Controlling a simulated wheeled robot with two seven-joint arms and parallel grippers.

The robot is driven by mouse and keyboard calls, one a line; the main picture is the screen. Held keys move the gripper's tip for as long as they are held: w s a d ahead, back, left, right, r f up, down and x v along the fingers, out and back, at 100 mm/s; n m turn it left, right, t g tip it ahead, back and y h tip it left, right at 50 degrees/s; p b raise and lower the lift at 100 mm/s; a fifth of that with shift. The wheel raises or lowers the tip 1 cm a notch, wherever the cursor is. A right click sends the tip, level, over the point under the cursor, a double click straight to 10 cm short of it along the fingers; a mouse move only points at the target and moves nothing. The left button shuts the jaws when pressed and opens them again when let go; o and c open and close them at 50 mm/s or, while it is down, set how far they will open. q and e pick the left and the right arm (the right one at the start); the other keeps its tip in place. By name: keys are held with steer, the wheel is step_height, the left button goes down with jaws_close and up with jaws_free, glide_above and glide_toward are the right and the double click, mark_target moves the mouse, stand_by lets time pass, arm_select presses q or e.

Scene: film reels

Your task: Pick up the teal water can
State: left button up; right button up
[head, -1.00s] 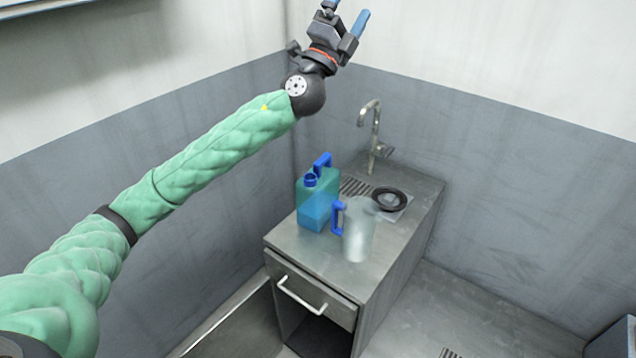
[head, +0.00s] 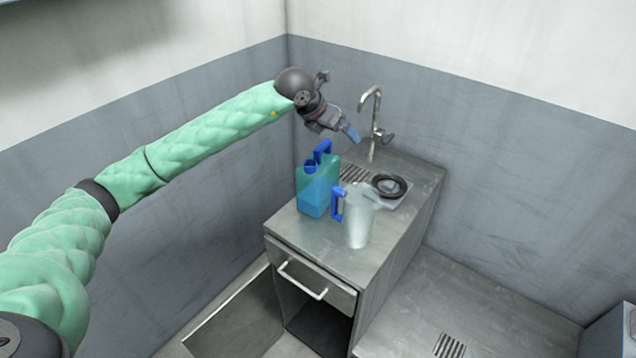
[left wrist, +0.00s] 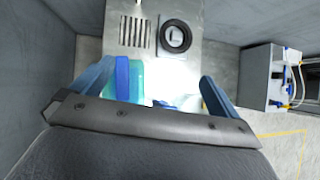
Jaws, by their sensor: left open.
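My left gripper (head: 350,137) is open and empty. It points down and to the right, above and behind the can, apart from it. It also shows in the left wrist view (left wrist: 150,92). My right gripper is in neither view.
A clear pitcher (head: 359,222) with a blue handle stands right beside the can. A black ring (head: 389,186) lies behind the pitcher, near a tall faucet (head: 374,125). The counter (head: 310,228) has a drawer (head: 312,276) in front. Walls close in behind and left.

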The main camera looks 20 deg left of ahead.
mark_target(320, 155)
arm_select(q)
steer(key=a+f+y, duration=0.1)
steer(key=s+a+n+g+y, duration=0.1)
steer(key=a, duration=0.1)
steer(key=s+a+f+y, duration=0.1)
steer(key=a, duration=0.1)
steer(key=shift+s+f+n+g, duration=0.15)
steer(key=shift+f+n+g, duration=0.15)
steer(key=shift+g, duration=0.1)
steer(key=shift+p+x, duration=0.55)
steer(key=shift+x, duration=0.7)
steer(key=p+x, duration=0.3)
steer(key=x, duration=0.1)
steer(key=shift+s+a, duration=0.1)
steer(key=shift+f, duration=0.6)
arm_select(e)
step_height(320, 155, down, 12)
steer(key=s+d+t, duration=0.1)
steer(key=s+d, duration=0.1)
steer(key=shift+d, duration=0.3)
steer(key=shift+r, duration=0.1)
arm_select(q)
steer(key=shift+w, duration=0.25)
steer(key=c, duration=2)
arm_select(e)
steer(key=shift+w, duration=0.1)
arm_select(q)
steer(key=shift+r, duration=0.1)
